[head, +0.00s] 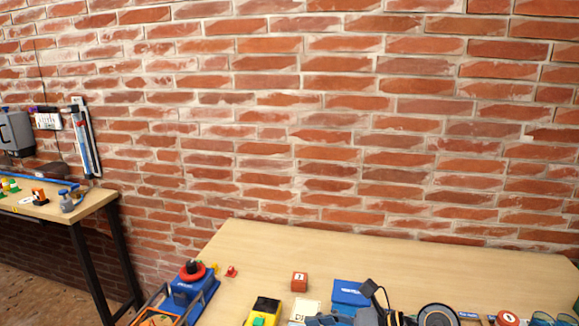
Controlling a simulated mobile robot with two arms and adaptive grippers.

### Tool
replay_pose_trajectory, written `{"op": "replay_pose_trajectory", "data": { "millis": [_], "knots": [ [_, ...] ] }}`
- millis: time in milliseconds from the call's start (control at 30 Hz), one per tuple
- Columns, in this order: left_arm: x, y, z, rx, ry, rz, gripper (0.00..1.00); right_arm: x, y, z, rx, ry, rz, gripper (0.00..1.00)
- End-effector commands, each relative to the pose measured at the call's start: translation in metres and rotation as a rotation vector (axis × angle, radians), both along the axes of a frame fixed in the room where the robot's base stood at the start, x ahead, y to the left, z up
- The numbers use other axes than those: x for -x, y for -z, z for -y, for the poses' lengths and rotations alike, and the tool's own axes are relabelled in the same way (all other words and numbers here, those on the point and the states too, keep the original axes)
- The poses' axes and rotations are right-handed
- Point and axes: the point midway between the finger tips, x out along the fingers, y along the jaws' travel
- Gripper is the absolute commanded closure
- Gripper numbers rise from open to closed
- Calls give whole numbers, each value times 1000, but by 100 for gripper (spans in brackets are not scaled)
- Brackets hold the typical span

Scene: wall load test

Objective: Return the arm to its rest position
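Neither of my arms nor my grippers can be made out in the head view. The view looks over a light wooden table (400,258) standing in front of a brick wall. Its front part is cut off by the bottom edge of the picture, so what lies nearer is hidden.
Along the bottom edge, the table holds a blue device with a red top (193,272), a red block (299,282), a yellow-black thing (263,310), a blue box (350,293) and dark items with a cable. The table's back is clear. A second workbench (90,203) stands left, with a gap between.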

Motion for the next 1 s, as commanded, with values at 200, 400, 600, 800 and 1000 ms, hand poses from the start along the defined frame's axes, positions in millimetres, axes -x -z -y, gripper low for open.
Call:
{"op": "replay_pose_trajectory", "data": {
  "millis": [200, 400, 600, 800, 1000],
  "knots": [
    [-1, 0, 0, 0, 0, 1, 32, -3, -91, -19, -755, 317, -331, 37],
    [-2, 0, 0, 1, 0, 3, 32, -27, -101, 55, -1367, 693, -757, 37],
    [-4, -1, 1, 1, 0, 7, 32, -13, -15, 140, -1876, 1168, -1234, 37],
    [-4, -1, 1, 2, 0, 8, 32, 65, 97, 177, 2068, -1619, 1547, 37],
    [-4, -1, 1, 1, 0, 7, 32, 144, 153, 174, 1660, -1557, 1348, 37]
  ]
}}
